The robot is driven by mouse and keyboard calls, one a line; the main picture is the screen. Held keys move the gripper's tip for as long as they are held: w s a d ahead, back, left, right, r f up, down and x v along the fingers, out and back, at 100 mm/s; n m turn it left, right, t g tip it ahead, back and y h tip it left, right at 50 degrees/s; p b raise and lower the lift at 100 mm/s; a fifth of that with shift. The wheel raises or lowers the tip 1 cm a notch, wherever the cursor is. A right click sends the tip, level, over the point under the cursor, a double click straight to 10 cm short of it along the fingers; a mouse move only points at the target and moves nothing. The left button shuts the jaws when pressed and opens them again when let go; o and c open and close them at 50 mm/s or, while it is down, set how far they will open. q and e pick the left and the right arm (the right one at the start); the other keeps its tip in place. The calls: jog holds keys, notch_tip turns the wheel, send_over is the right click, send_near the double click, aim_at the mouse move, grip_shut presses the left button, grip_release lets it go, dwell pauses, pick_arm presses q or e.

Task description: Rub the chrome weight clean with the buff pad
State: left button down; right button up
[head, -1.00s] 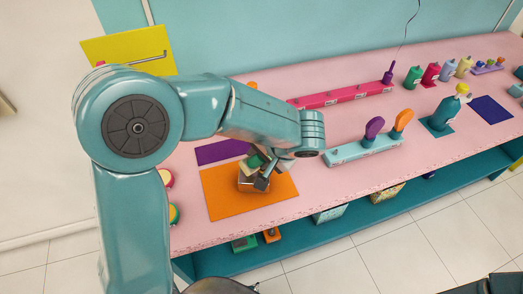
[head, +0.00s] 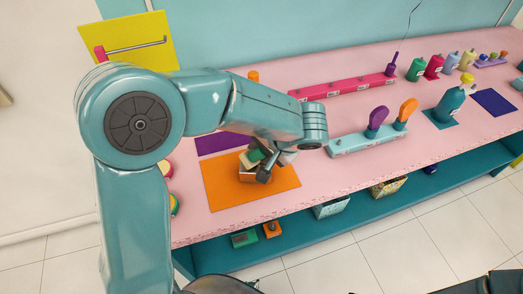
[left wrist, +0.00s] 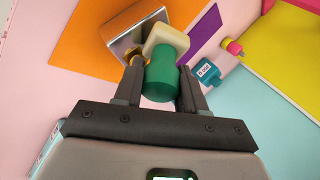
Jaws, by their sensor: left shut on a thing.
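The chrome weight (head: 247,174) sits on an orange mat (head: 225,196) near the left end of the pink bench. In the left wrist view the chrome weight (left wrist: 128,28) looks like a shiny block with a brownish, mirrored face. My left gripper (head: 265,168) is shut on the green handle of the buff pad (left wrist: 161,80). The pad's cream block (left wrist: 170,38) is against or just over the weight's near side; I cannot tell if they touch. In the head view the buff pad (head: 256,155) is partly hidden by my gripper. My right gripper is not in view.
A purple mat (head: 220,143) lies behind the orange one. A pale blue rack (head: 350,145) with purple and orange paddles stands to the right, and a long pink rack (head: 345,90) behind. A yellow board (head: 110,42) with a rod stands at the back left.

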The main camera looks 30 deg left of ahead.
pick_arm(q)
jog(key=shift+d+f, duration=0.15)
jog(key=shift+f, duration=0.2)
jog(key=shift+w+d, duration=0.5)
jog(key=shift+d, duration=0.6)
jog(key=shift+a, duration=0.1)
jog(key=shift+s+a+f+b, duration=0.1)
jog(key=shift+s+a+b, duration=0.2)
jog(key=shift+a, duration=0.3)
jog(key=shift+s+a+b, duration=0.2)
jog(key=shift+a+b, duration=0.15)
jog(key=shift+a, duration=0.2)
jog(key=shift+s+a, duration=0.35)
jog(key=shift+a, duration=0.5)
jog(key=shift+s+a+r+b, duration=0.2)
jog(key=shift+s+a+b, duration=0.05)
jog(key=shift+a+b, duration=0.05)
